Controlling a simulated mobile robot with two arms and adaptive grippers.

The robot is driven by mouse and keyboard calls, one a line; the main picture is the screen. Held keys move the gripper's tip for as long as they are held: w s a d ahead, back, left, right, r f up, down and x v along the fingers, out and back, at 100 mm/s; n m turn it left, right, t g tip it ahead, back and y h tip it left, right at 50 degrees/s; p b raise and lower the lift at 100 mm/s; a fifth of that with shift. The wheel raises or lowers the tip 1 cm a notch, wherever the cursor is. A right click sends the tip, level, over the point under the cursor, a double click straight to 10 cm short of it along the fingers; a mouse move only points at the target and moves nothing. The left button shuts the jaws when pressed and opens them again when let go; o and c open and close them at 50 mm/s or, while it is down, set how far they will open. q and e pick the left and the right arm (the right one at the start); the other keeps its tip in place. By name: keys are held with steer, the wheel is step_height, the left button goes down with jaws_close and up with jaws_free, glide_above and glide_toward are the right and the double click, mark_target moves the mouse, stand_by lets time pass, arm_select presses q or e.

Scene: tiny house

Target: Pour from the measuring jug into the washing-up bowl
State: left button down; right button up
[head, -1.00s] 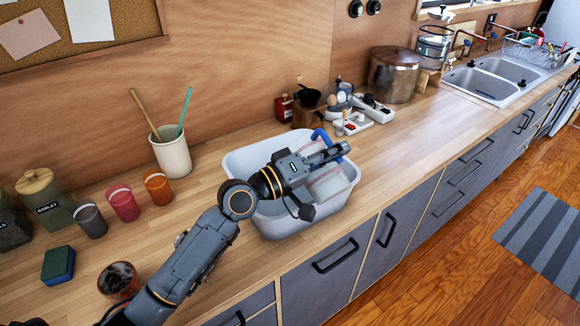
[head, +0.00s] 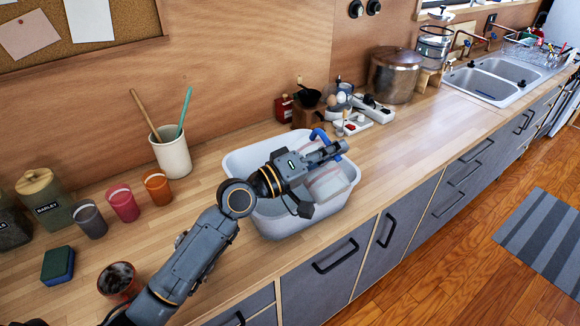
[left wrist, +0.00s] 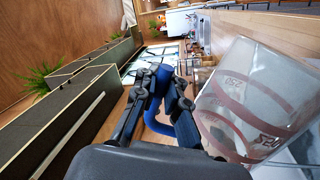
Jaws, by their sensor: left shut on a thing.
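The washing-up bowl (head: 286,226) is a whitish rectangular tub on the wooden counter. The measuring jug (head: 332,183) is clear with reddish bands and a blue handle, and it is tilted over the bowl. My left gripper (head: 334,152) is shut on the jug's blue handle. In the left wrist view the fingers (left wrist: 168,92) close around the blue handle, with the clear jug body (left wrist: 255,100) to the right. Part of the jug is hidden behind the gripper in the head view. I cannot make out any liquid. My right gripper is not in view.
Left of the bowl are a utensil crock (head: 172,152), several coloured cups (head: 123,205), a barley jar (head: 45,200), a sponge (head: 57,265) and a brown pot (head: 118,280). Behind the bowl are a power strip (head: 352,124) and a large pot (head: 394,74). Counter toward the sink (head: 487,82) is clear.

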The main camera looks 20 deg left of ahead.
mark_target(319, 135)
arm_select(q)
steer(key=shift+w+a+r+n, duration=0.2)
steer(key=shift+w+a+n, duration=0.25)
steer(key=shift+n, duration=0.25)
stand_by(1.5)
steer(key=shift+w+a+n+b, duration=0.3)
steer(key=shift+w+a+n, duration=0.65)
steer(key=shift+a, duration=0.35)
stand_by(0.4)
steer(key=shift+w+a, duration=0.15)
steer(key=shift+w, duration=0.05)
steer(key=shift+w+a+r+n, duration=0.1)
steer(key=shift+a+r+n, duration=0.05)
steer(key=shift+n, duration=0.1)
